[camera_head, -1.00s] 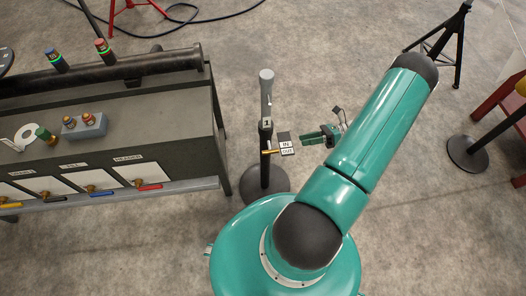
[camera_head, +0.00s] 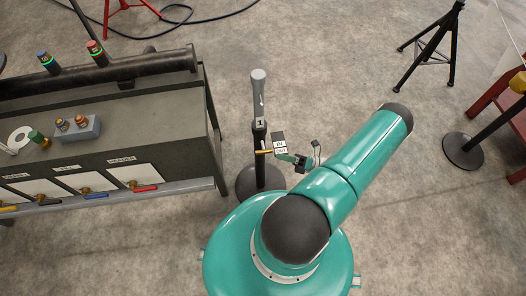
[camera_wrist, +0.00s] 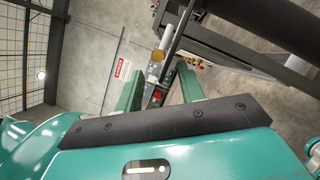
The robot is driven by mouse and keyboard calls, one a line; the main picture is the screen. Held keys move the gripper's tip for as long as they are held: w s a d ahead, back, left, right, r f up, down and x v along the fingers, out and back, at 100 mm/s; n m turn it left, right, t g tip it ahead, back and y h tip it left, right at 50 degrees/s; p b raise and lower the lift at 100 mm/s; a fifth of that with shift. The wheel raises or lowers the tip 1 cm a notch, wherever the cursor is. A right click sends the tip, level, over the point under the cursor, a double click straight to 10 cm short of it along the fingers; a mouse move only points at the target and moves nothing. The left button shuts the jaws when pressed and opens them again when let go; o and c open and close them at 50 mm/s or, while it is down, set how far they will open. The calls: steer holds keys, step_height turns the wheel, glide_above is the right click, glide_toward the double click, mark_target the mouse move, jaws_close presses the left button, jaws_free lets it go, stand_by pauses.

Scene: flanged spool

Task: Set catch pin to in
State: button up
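The catch pin (camera_head: 264,152) is a small yellow-brass bar on the side of a dark upright post (camera_head: 259,138) marked 1. A plate (camera_head: 280,145) beside it carries the words IN and OUT. I cannot tell from the frames which position the pin is in. My gripper (camera_head: 287,158) is just right of the pin and below the plate, close to it; contact cannot be made out. In the wrist view my gripper (camera_wrist: 160,90) has its two green fingers apart, with the post and a round brass piece (camera_wrist: 158,55) between and beyond them.
A dark workbench (camera_head: 110,130) with coloured valve handles stands left of the post. The post's round base (camera_head: 260,180) is on the concrete floor. A black tripod stand (camera_head: 433,50) and a red frame (camera_head: 495,110) are at the right. Floor between is clear.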

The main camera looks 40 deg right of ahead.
mark_target(264, 150)
steer(key=x, duration=0.7)
steer(key=shift+w+a, duration=0.15)
steer(key=shift+w, duration=0.1)
steer(key=shift+r, duration=0.1)
jaws_close()
